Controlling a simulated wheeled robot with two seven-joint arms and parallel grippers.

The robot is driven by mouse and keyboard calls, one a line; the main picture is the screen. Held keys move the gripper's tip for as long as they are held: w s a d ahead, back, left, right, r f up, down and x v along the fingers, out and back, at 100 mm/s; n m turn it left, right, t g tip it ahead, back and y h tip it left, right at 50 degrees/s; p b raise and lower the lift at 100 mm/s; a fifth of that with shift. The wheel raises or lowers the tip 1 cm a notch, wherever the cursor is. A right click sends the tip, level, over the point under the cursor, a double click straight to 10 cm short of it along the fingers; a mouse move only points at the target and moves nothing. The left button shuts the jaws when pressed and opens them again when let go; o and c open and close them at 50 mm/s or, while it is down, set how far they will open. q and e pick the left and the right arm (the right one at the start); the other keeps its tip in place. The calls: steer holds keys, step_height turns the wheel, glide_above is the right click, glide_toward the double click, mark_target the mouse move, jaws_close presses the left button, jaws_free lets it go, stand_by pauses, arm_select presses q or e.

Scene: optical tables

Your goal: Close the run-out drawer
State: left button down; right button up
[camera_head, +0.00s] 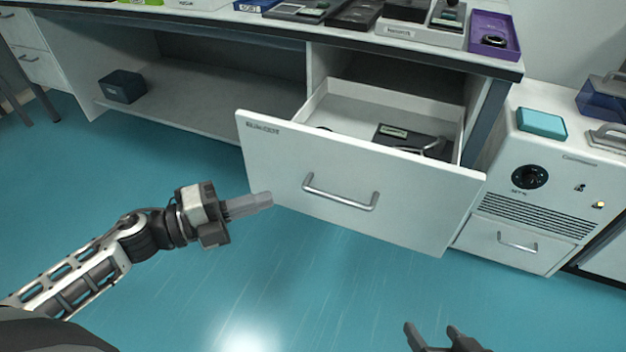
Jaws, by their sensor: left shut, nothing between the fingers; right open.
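The run-out drawer (270,151) is pulled out from under the table, and its white front panel faces me with a silver bar handle (340,196). Inside the drawer lies a dark flat item with a light label (394,131). My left gripper (268,198) is shut and empty. In the picture it appears just left of the handle, by the lower left part of the panel; I cannot tell whether it touches. My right gripper (432,335) is open and empty at the bottom edge, below the drawer front, only partly in view.
The table top (330,32) carries trays and small devices, including a purple tray (496,35). An open shelf (215,95) with a dark box (122,86) is left of the drawer. A white cabinet (540,190) with a knob stands at right. The teal floor in front is clear.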

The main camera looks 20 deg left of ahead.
mark_target(336, 166)
arm_select(q)
steer(key=x, duration=0.9)
steer(key=shift+r, duration=0.15)
steer(key=shift+w+b, duration=0.35)
steer(key=shift+w, duration=1.55)
